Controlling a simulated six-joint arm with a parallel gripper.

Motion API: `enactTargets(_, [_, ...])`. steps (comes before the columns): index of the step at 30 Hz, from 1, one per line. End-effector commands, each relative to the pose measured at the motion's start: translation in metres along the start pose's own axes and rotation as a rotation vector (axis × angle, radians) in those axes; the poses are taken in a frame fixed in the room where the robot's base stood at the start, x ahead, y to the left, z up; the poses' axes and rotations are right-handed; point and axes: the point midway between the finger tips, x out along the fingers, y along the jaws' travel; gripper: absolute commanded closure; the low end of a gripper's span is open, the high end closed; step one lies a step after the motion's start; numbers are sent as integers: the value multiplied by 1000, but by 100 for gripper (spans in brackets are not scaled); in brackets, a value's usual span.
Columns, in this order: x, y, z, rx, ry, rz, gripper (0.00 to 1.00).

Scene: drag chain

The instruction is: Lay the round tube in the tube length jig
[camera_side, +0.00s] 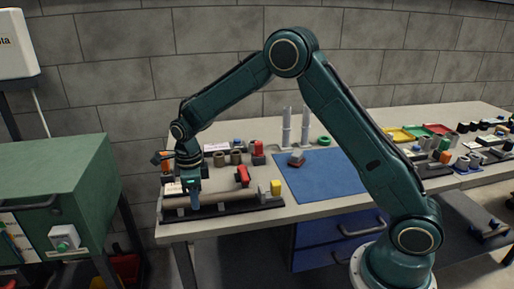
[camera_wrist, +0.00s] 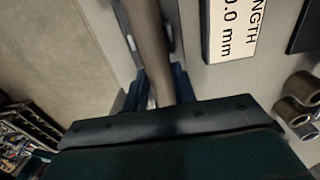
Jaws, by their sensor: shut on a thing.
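The round tube (camera_side: 235,196) is a long brown-grey cylinder. In the side view it lies lengthwise along the dark tube length jig (camera_side: 262,206), near the table's front left edge. I cannot tell whether it rests in the jig or sits just above it. A yellow block (camera_side: 276,187) stands at the jig's right end. My gripper (camera_side: 195,203) points down over the left part of the jig, with its blue fingers around the tube. In the wrist view the tube (camera_wrist: 149,45) runs up between the two fingers of my gripper (camera_wrist: 160,88), which is shut on it.
A white label plate with "NGTH" and "0.0 mm" (camera_wrist: 231,25) lies beside the tube. Short brown rings (camera_wrist: 298,88) stand nearby. A red clamp-like part (camera_side: 243,175) stands behind the jig. A blue mat (camera_side: 325,178) lies to the right, mostly clear. A green cabinet (camera_side: 55,185) stands left of the table.

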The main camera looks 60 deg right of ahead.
Motion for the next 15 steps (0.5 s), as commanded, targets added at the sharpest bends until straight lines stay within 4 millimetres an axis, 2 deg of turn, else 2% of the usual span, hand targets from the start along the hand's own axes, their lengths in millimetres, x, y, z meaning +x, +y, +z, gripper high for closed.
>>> enactTargets(10, [-1, 0, 0, 0, -1, -1, 100])
enactTargets(11, [-1, 0, 0, 0, -1, -1, 72])
enactTargets(14, [-1, 0, 0, 0, -1, -1, 52])
enactTargets(15, [0, 0, 0, 0, -1, -1, 48])
